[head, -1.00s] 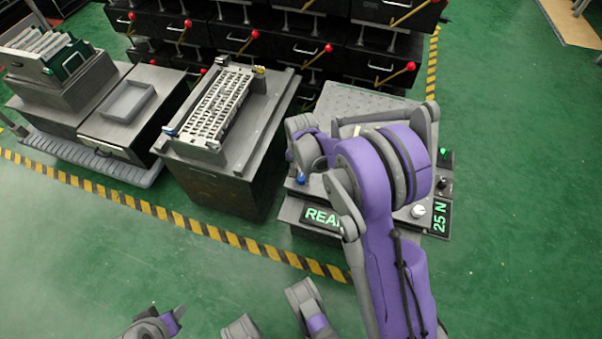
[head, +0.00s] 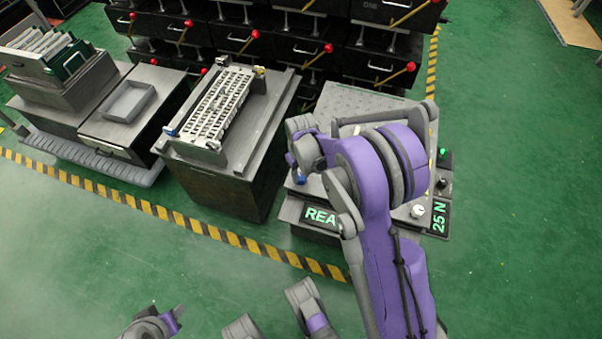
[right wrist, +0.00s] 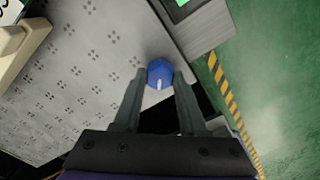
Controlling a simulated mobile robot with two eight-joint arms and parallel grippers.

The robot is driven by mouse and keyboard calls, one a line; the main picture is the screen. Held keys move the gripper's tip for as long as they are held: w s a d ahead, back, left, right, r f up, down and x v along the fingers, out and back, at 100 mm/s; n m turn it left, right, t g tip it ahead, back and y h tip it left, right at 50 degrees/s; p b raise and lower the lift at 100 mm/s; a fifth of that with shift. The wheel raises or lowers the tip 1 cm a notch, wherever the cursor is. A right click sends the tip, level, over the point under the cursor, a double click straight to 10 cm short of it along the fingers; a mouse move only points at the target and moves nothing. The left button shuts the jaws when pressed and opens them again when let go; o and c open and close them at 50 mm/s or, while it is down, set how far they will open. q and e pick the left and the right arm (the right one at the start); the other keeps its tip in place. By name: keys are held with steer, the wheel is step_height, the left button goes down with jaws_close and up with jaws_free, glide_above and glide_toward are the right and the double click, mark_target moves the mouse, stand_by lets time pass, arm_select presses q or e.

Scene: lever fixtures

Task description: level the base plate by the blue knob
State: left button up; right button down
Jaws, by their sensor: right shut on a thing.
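The blue knob (right wrist: 159,68) with a pale pointer mark sits at a corner of the grey perforated base plate (right wrist: 75,100) in the right wrist view. My right gripper (right wrist: 159,80) is shut on it, one finger on each side. In the head view a small bit of the blue knob (head: 300,180) shows beside my right arm, which hides most of the work area. The base plate (head: 365,100) shows behind the arm. My left gripper (head: 172,318) is at the bottom left of the head view, away from the fixtures; its jaw opening is unclear.
A display (head: 320,216) reading "REA", cut off by my arm, and a "25 N" display (head: 439,216) flank a white knob (head: 417,211). A stand with a slotted rack (head: 218,105) is to the left. Black drawers with red-tipped levers stand behind. Green floor is clear at right.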

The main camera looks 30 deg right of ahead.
mark_target(301, 176)
steer(key=shift+n, duration=0.9)
steer(key=shift+c, duration=2.3)
jaws_free()
step_height(301, 176, up, 11)
steer(key=p, duration=0.3)
